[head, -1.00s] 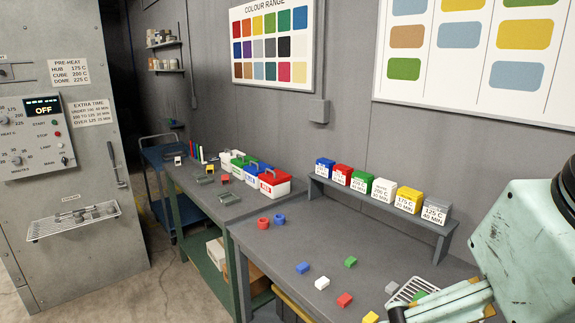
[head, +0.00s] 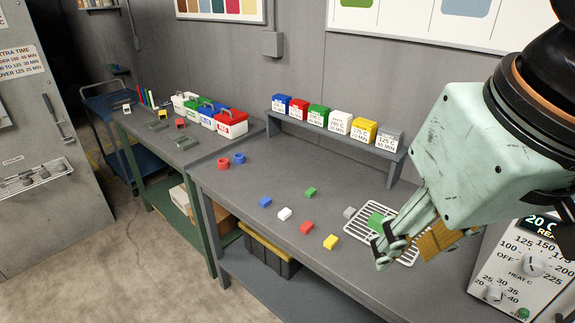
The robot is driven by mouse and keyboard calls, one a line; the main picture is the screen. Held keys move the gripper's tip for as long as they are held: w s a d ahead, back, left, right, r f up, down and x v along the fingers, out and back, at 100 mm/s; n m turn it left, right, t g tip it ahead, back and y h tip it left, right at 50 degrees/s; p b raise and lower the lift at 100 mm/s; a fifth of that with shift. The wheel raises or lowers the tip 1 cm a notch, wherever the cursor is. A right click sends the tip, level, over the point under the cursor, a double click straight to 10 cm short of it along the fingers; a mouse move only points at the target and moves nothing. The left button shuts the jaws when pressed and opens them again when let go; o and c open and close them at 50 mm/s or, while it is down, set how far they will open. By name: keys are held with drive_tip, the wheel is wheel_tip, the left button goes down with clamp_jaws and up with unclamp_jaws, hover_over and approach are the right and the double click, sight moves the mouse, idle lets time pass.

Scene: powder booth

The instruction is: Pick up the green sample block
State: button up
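A small green block (head: 310,192) lies on the grey bench top (head: 262,187), behind the white and red blocks. A second, larger green piece (head: 376,220) lies on a white wire rack (head: 352,228) to its right, partly behind my gripper. My gripper (head: 384,254) hangs at the right over the front part of the rack, to the right of the small green block and apart from it. Its fingers are seen from the side, so its opening is unclear. No held block is visible.
Blue (head: 265,202), white (head: 284,214), red (head: 307,227), yellow (head: 330,242) and grey (head: 349,212) blocks lie around the small green one. A raised shelf (head: 392,166) with labelled coloured boxes stands behind. A control unit (head: 530,265) is at the right.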

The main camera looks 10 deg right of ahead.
drive_tip(key=w+r+m+g+p, duration=0.1)
drive_tip(key=w+r+p, duration=0.15)
drive_tip(key=w, duration=0.65)
drive_tip(key=w+r+m+p, duration=0.1)
drive_tip(key=w+r+p, duration=0.15)
drive_tip(key=w, duration=0.65)
drive_tip(key=m+g+p, duration=0.3)
drive_tip(key=m+p, duration=0.5)
drive_tip(key=p, duration=0.3)
hover_over(312, 190)
wheel_tip(312, 190, down, 30)
drive_tip(key=r, duration=0.1)
drive_tip(key=shift+a+f, duration=0.1)
drive_tip(key=shift+f, duration=0.15)
drive_tip(key=shift+f, duration=0.15)
drive_tip(key=shift+f+p, duration=0.4)
drive_tip(key=shift+f, duration=3.8)
